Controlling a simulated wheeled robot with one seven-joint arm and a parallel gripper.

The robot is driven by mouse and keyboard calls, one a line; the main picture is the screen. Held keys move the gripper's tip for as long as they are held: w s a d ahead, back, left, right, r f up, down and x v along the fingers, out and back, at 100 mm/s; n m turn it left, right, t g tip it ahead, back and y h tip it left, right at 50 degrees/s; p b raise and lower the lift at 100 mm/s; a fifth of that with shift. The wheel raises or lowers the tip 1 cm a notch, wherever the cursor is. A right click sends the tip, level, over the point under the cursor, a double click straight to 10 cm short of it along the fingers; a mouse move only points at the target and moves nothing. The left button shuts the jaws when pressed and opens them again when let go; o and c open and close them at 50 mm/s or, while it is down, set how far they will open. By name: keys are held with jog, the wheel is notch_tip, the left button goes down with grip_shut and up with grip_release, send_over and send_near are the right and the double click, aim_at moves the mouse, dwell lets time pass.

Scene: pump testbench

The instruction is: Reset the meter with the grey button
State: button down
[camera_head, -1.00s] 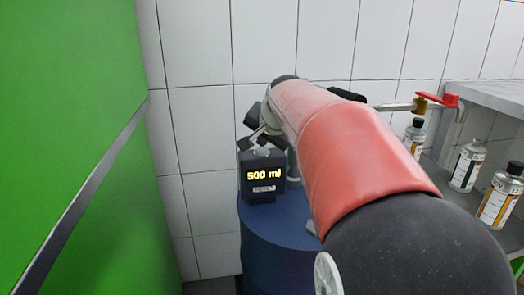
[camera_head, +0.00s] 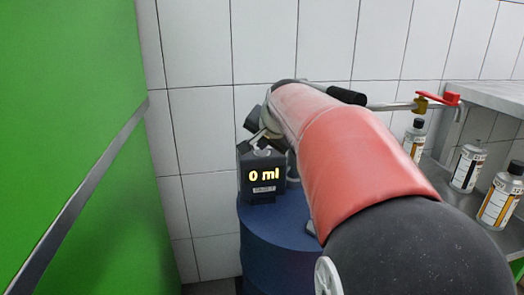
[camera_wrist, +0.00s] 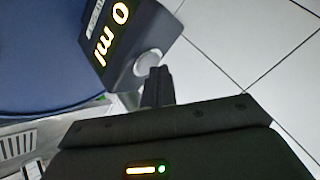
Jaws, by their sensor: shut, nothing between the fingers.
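The meter (camera_head: 262,190) is a dark box above the blue drum, and its display reads "0 ml". It also shows in the wrist view (camera_wrist: 128,58), with the same reading. The round grey button (camera_wrist: 147,64) is on the meter's top face; in the head view it shows as a pale disc (camera_head: 261,153). My gripper (camera_wrist: 158,72) is shut and empty, with its fingertips at the edge of the button. I cannot tell whether they touch it. In the head view my arm hides part of the area behind the meter.
The blue drum (camera_head: 262,232) stands below the meter. A green panel (camera_head: 65,120) fills the left side. At the right are a red-handled valve (camera_head: 445,98) and several bottles (camera_head: 467,168) on a shelf. A white tiled wall (camera_head: 200,55) is behind.

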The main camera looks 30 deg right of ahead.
aim_at(263, 153)
dwell(0.4)
jog(key=shift+r+p, duration=0.75)
jog(key=shift+r, duration=0.1)
notch_tip(263, 153, up, 5)
jog(key=p, duration=0.4)
jog(key=shift+a, duration=0.1)
dwell(0.5)
